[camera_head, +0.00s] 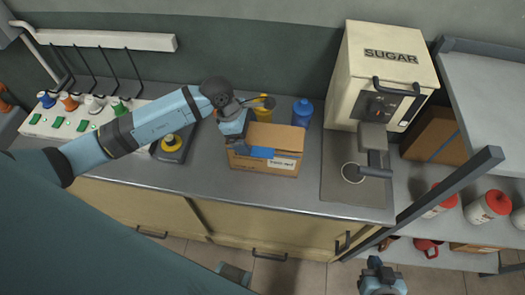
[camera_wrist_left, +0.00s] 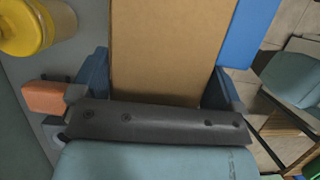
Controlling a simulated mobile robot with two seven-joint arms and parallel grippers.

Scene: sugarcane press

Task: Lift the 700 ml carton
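A brown cardboard carton (camera_head: 283,138) with a white label on its front stands on the grey counter. The label is too small to read for 700 ml. My left gripper (camera_head: 247,140) reaches over the carton's left end, with a blue finger along its front face. In the left wrist view the brown carton surface (camera_wrist_left: 170,45) lies between the two fingers of my left gripper (camera_wrist_left: 160,85). Whether they press on it, I cannot tell. My right gripper (camera_head: 382,280) is low at the bottom edge, away from the counter; its fingers are unclear.
A blue container (camera_head: 302,112) and a yellow one (camera_head: 263,112) stand behind the carton. A cream SUGAR machine (camera_head: 385,65) with its metal tray (camera_head: 345,195) is to the right. A button panel (camera_head: 85,118) is left. Counter is clear in front of the carton.

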